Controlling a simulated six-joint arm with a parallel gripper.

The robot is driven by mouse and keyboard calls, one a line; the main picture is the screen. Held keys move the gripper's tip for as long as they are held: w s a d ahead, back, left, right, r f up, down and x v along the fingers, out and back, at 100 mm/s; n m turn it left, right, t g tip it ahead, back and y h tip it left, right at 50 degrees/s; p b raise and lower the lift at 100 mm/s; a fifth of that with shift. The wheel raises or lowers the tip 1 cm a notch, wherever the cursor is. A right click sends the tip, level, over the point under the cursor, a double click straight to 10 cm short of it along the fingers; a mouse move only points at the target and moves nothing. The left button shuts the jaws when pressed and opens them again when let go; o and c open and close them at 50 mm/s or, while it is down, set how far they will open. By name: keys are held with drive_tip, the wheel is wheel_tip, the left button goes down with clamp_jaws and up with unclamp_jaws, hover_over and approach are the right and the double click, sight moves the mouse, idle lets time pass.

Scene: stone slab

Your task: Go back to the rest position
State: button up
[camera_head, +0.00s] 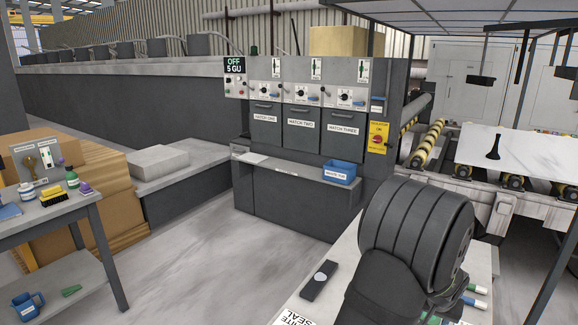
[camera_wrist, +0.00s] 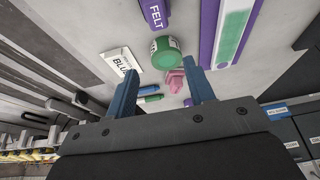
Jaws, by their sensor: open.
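My gripper (camera_wrist: 162,78) shows in the wrist view with its two blue fingers spread apart. Nothing is held between them. Beyond the fingertips, on a pale surface, lie a green round item (camera_wrist: 166,53), a small pink item (camera_wrist: 176,80) and blue and green pens or sticks (camera_wrist: 149,94). In the head view the dark, ribbed links of my arm fill the lower right and my fingers are hidden.
A white bench (camera_head: 318,289) with a dark flat item (camera_head: 320,281) lies beside my arm. A grey cabinet with labelled hatches (camera_head: 302,133) and a blue bin (camera_head: 341,173) stands behind. A pale slab (camera_head: 530,152) rests on rollers at right. A grey table (camera_head: 60,209) stands left; floor between is clear.

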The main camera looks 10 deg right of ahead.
drive_tip(key=w+a+f, duration=0.1)
drive_tip(key=w+a, duration=0.1)
drive_tip(key=w, duration=0.6)
drive_tip(key=w+a, duration=0.3)
drive_tip(key=w, duration=0.5)
drive_tip(key=shift+f, duration=0.4)
drive_tip(key=shift+s+r, duration=0.1)
drive_tip(key=s+d, duration=0.2)
drive_tip(key=s, duration=0.7)
drive_tip(key=s+d+r, duration=0.1)
drive_tip(key=s+d, duration=0.2)
drive_tip(key=s, duration=0.6)
drive_tip(key=shift+d+r, duration=0.15)
drive_tip(key=shift+r, duration=0.15)
